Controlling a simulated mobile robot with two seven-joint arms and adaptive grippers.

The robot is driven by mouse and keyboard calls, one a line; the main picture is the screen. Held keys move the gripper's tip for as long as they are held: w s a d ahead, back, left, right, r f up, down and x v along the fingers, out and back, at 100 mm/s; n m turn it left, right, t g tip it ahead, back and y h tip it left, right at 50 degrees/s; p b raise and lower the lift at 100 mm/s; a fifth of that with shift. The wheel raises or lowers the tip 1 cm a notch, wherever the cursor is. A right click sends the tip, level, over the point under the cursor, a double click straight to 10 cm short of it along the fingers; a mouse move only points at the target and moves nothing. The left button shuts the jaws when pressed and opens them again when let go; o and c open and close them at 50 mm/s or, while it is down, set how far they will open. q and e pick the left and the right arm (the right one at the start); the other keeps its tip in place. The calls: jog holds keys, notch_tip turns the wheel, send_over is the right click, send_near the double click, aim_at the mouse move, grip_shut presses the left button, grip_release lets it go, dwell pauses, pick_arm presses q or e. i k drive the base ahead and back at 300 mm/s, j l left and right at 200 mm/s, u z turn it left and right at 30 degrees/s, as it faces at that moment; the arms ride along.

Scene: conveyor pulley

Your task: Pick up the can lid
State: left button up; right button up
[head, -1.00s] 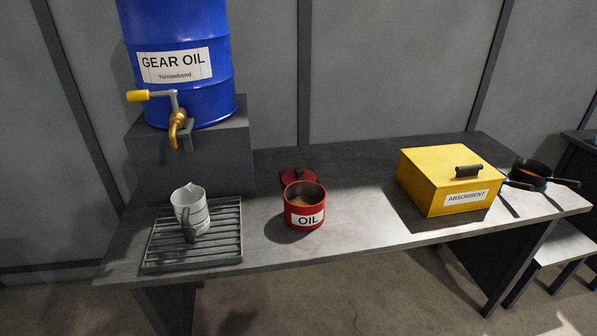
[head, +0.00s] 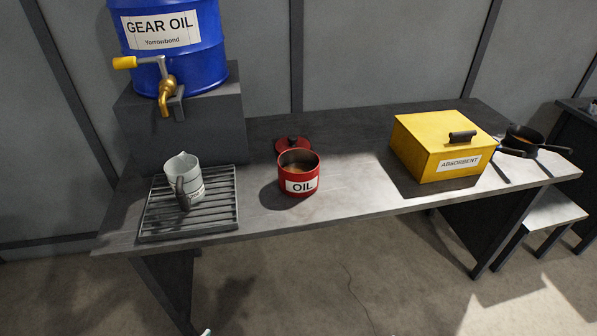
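The can lid (head: 291,144) is red with a dark knob. It lies on the bench (head: 350,150) just behind the red can, whose rim hides part of it. The red can (head: 299,174) has a white OIL label and stands upright with its top open and brown contents visible. Neither of my grippers can be made out in the head view. A small pale bit at the bottom edge, left of the middle, is too little to identify.
A blue gear oil drum (head: 166,45) with a brass tap stands on a dark block at the left. A grey jug (head: 183,177) sits on a slatted tray (head: 150,222). A yellow absorbent box (head: 420,158) and dark pans (head: 525,140) are at the right. Bench space between can and box is clear.

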aim_at(291, 141)
jog(key=i+l+z, duration=0.25)
jog(key=l, duration=0.25)
jog(key=i+l+z, duration=0.25)
jog(key=i+l, duration=0.15)
jog(key=i, duration=0.05)
